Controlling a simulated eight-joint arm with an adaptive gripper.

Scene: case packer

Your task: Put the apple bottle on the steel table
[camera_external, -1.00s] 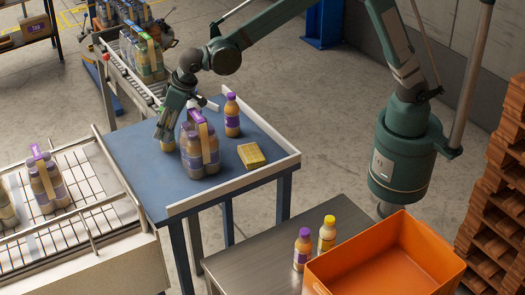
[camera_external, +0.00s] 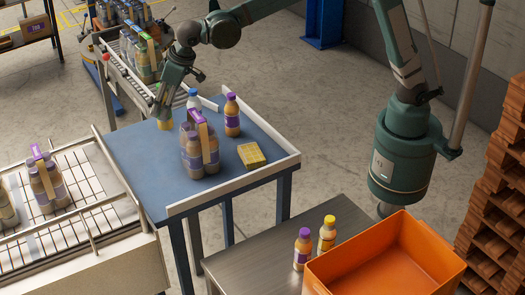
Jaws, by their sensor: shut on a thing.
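My gripper (camera_external: 163,106) is shut on a bottle (camera_external: 165,124) with a yellowish lower part. It holds it upright over the back left of the blue table. The bottle's cap and upper part are hidden by the fingers, so I cannot read which flavour it is. The steel table (camera_external: 245,269) stands at the front. It bears a purple-capped bottle (camera_external: 303,249), a yellow-capped bottle (camera_external: 327,234) and an orange crate (camera_external: 440,265).
The blue table (camera_external: 135,160) holds a purple-handled multipack (camera_external: 194,155), a purple-capped bottle (camera_external: 232,116), a blue-capped bottle (camera_external: 193,99) and a yellow block (camera_external: 251,155). A white raised edge (camera_external: 235,186) borders it. The steel table's left part is bare.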

